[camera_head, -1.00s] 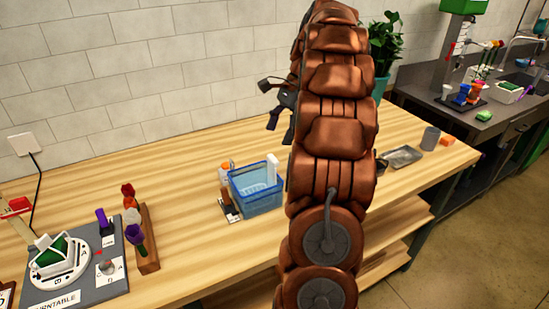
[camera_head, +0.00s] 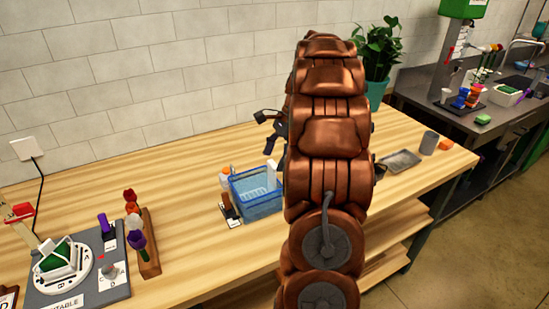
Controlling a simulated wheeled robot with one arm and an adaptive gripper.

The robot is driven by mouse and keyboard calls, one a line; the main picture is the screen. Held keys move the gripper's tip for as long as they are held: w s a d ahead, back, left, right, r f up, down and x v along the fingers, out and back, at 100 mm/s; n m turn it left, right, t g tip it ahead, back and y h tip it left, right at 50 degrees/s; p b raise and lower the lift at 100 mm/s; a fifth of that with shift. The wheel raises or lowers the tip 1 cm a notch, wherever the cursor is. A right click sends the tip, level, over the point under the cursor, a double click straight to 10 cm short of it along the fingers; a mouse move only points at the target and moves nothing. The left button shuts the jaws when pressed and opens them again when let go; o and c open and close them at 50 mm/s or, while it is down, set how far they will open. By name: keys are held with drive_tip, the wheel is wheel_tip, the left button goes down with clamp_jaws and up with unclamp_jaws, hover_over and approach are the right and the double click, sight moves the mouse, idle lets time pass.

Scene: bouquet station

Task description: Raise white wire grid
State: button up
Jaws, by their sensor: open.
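A blue see-through bin (camera_head: 242,202) stands on the wooden table. A white upright piece (camera_head: 271,175) shows at its right side, and faint white lines show inside it. I cannot tell for sure whether these belong to the white wire grid. My gripper (camera_head: 266,131) is open, with dark fingers, above and behind the bin and apart from it. My copper-coloured arm hides part of the gripper and the table right of the bin.
A turntable board (camera_head: 85,283) and a wooden rack with flowers (camera_head: 149,243) stand at the left. A small stand (camera_head: 229,209) is beside the bin. A grey tray (camera_head: 400,161) and cup (camera_head: 429,143) are at the right. The table between rack and bin is clear.

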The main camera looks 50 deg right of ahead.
drive_tip(key=shift+a+f, duration=0.2)
drive_tip(key=shift+f, duration=0.25)
clamp_jaws()
idle(0.6)
